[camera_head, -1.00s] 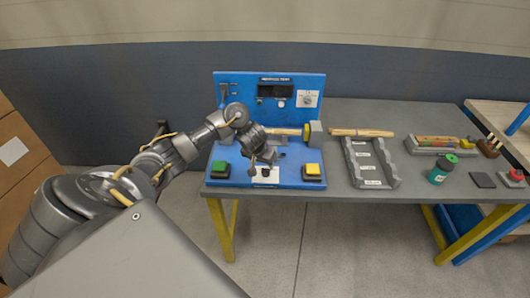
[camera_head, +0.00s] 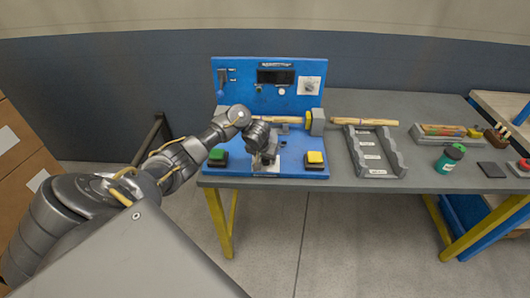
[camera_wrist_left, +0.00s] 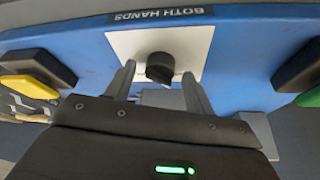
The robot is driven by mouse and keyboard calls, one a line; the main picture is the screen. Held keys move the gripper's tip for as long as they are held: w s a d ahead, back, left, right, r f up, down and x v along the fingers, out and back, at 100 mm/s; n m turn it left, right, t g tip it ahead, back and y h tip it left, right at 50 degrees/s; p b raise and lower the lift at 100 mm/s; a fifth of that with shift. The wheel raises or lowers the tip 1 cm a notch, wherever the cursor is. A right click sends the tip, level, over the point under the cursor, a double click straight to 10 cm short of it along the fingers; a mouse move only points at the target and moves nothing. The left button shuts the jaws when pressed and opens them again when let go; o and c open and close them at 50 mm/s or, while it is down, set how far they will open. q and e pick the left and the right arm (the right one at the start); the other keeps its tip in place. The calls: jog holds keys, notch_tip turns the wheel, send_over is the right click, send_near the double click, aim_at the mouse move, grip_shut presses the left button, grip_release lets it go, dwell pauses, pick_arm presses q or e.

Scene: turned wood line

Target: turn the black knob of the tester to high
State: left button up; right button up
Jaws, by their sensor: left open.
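The blue tester (camera_head: 240,98) stands at the left end of the grey table. My left gripper (camera_head: 266,165) is over this plate and hides the knob in the head view. In the left wrist view, my open left gripper (camera_wrist_left: 159,82) has one finger on each side of the knob, with gaps visible. The knob's setting marks cannot be read. My right gripper is not in view.
A green button (camera_head: 217,158) and a yellow button (camera_head: 315,160) flank the plate on the base. A turned wooden piece (camera_head: 285,120) lies across the tester behind my gripper. A grey rack (camera_head: 399,160) and a green jar (camera_head: 447,162) stand to the right.

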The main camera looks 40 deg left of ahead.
pick_arm(q)
jog(key=shift+w+f, duration=0.1)
jog(key=shift+f, duration=0.1)
jog(key=c, duration=1)
